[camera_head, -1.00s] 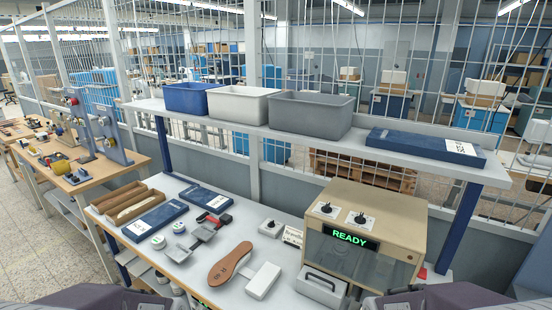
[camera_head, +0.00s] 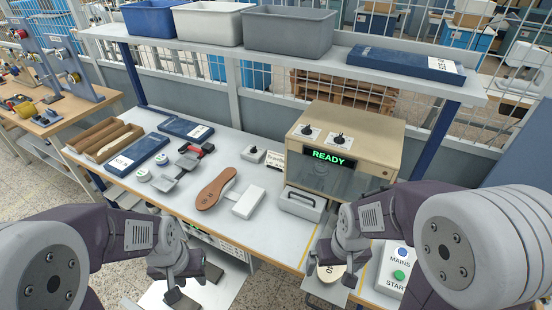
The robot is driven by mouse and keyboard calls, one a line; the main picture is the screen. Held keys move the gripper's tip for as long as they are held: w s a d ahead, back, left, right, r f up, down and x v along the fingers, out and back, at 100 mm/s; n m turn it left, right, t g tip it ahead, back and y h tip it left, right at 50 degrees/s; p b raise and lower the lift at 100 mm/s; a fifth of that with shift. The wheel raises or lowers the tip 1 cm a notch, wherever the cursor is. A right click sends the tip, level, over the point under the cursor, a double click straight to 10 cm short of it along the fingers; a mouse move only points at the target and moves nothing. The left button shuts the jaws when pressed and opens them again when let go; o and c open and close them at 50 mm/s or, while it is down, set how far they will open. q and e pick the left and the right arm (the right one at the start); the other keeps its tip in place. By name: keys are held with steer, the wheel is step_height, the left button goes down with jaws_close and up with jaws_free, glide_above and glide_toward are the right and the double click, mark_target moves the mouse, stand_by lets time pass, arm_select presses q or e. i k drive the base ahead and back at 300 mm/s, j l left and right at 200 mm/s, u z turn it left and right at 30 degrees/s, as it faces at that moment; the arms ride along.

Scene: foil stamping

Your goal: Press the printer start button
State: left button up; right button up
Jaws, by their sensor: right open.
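The printer (camera_head: 345,140) is a beige box at the right of the white table, with a lit green READY display (camera_head: 329,157). A white panel at the lower right carries a green button (camera_head: 399,275) labelled START and a blue button (camera_head: 402,251) labelled MAINS. My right gripper (camera_head: 331,284) is open and empty, in front of the table edge and left of the panel, apart from the buttons. My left gripper (camera_head: 192,285) is open and empty, low in front of the table. My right arm partly covers the panel's surroundings.
A grey handled block (camera_head: 301,204) sits before the printer. A brown sole (camera_head: 215,189) on a grey-white holder and blue boxes (camera_head: 138,155) lie on the table. A shelf with bins (camera_head: 288,30) overhangs the back. The front table strip is clear.

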mark_target(399, 275)
steer(key=z, duration=0.4)
steer(key=l+z, duration=0.15)
steer(key=z, duration=0.25)
steer(key=l+z, duration=0.1)
steer(key=z, duration=0.25)
steer(key=l+z, duration=0.1)
steer(key=z, duration=0.3)
